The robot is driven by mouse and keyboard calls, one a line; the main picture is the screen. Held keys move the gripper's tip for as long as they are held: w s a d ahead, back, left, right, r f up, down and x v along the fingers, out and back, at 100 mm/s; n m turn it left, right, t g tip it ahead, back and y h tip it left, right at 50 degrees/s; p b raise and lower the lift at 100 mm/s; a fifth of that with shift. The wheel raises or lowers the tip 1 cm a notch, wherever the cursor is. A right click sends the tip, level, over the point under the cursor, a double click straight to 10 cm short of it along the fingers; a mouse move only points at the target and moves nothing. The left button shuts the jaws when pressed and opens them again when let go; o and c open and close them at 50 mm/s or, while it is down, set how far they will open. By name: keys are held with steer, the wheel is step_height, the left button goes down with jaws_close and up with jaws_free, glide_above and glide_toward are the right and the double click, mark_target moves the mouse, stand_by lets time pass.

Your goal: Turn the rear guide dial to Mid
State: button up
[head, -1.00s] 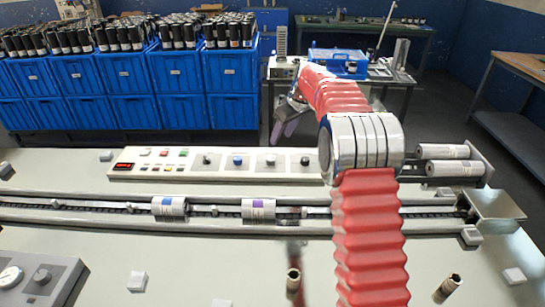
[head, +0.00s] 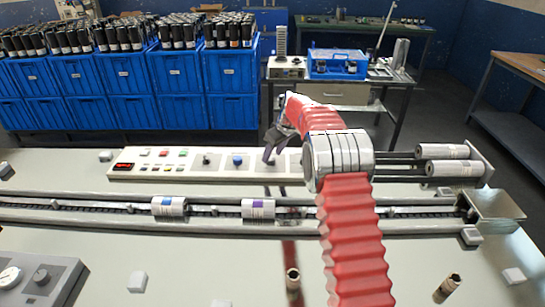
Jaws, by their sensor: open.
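A long pale control panel (head: 130,172) runs along the back of the machine, with a row of dials. A black dial (head: 206,161) and a blue dial (head: 238,160) show clearly on it. The dials farther right are hidden behind my gripper and arm. The labels are too small to read, so I cannot tell which is the rear guide dial. My gripper (head: 268,157) is open, its dark fingers pointing down at the panel just right of the blue dial. I cannot tell whether they touch a dial.
A conveyor (head: 110,208) with two wrapped rolls (head: 168,207) (head: 258,209) crosses in front of the panel. A grey box with dials (head: 45,272) sits at the near left. Blue crates (head: 180,110) stand behind. Grey rollers (head: 443,152) are at the right.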

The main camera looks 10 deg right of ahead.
steer(key=shift+x, duration=1.1)
steer(key=shift+c, duration=0.5)
steer(key=c, duration=0.9)
steer(key=shift+d, duration=0.15)
steer(key=shift+c, duration=0.2)
